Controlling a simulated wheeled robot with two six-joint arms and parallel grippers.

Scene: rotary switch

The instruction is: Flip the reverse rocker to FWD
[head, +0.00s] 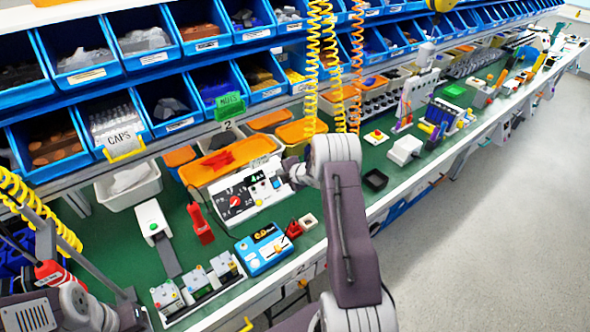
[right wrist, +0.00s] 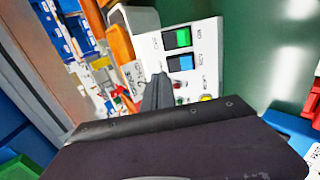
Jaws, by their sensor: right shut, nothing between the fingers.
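The right wrist view shows the panel (right wrist: 205,45) closer, with a green rocker (right wrist: 177,38) and a blue rocker (right wrist: 180,63). Their labels are too small to read, so I cannot tell which is the reverse rocker or how it is set. My right gripper (right wrist: 158,78) is shut and empty, its tips close to the blue rocker; contact is unclear. In the head view, my right wrist hides the panel's right end. My left gripper is not visible.
A blue box with a yellow part (head: 262,248) and a row of small switches (head: 200,288) stand in front of the panel. A red-handled tool (head: 200,224) lies to its left. Orange-lidded bins (head: 205,170) stand behind it. Yellow coiled hoses (head: 313,75) hang above.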

